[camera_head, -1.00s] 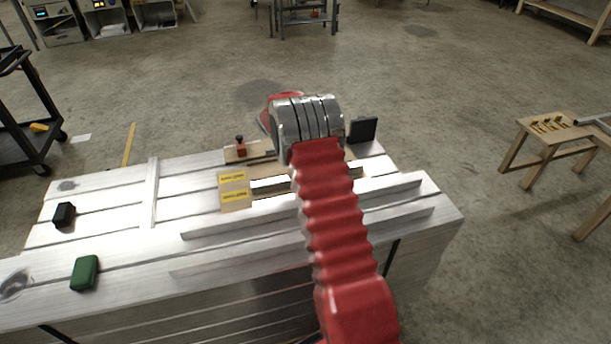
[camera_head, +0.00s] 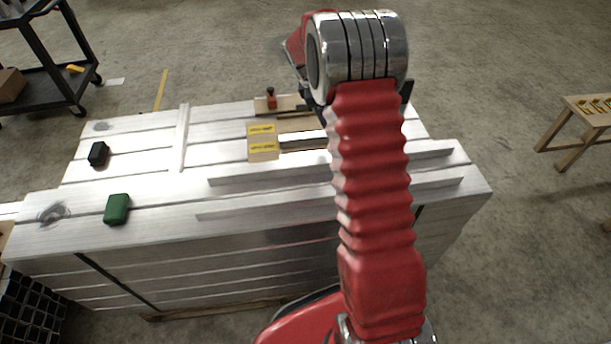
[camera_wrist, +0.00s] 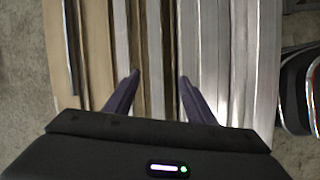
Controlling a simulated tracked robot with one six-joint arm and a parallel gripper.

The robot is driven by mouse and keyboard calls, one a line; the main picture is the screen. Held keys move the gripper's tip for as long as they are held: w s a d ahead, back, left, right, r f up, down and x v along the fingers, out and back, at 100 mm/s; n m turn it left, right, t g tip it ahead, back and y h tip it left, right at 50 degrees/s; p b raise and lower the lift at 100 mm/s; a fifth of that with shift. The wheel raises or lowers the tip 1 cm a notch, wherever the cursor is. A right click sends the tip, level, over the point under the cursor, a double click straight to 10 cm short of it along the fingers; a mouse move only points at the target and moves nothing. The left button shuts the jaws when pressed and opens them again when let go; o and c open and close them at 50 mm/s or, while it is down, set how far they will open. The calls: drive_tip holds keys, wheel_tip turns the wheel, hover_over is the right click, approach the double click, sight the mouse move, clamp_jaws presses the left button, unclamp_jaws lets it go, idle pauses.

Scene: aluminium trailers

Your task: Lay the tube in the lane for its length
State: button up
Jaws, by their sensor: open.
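My gripper (camera_wrist: 159,80) is open in the wrist view, its two dark fingers apart above long parallel strips of wood and metal. Nothing shows clearly held between them. In the head view the gripper is hidden behind my red arm. Two yellow-labelled wooden blocks, the far one (camera_head: 261,129) and the near one (camera_head: 263,148), stand at the left ends of the lanes. A bright metal length (camera_head: 302,140) runs right from them until my arm covers it. I cannot tell for sure which strip is the tube.
The slatted aluminium bed (camera_head: 130,180) carries a green block (camera_head: 117,209), a black block (camera_head: 98,153), a crosswise bar (camera_head: 181,138) and raised rails (camera_head: 270,173). A red-knobbed clamp (camera_head: 271,99) stands at the back. A wooden trestle (camera_head: 575,125) is at right; floor between is clear.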

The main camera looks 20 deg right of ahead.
drive_tip(key=s+a+r+m+t+y, duration=0.1)
drive_tip(key=s+a+r+m+t, duration=0.15)
drive_tip(key=s+a+r, duration=0.55)
drive_tip(key=s+a+r+m+t+y, duration=0.1)
drive_tip(key=s+a+r+m, duration=0.35)
drive_tip(key=s+r, duration=0.4)
drive_tip(key=s+a+r+m+t+y, duration=0.1)
drive_tip(key=s+a+m, duration=0.2)
drive_tip(key=s, duration=0.6)
drive_tip(key=s+a+r+m+t, duration=0.1)
drive_tip(key=s+a+r+m, duration=0.1)
drive_tip(key=s+a, duration=0.4)
drive_tip(key=s, duration=0.2)
drive_tip(key=shift+s+a+m+y, duration=0.35)
drive_tip(key=shift+a+m+y, duration=0.05)
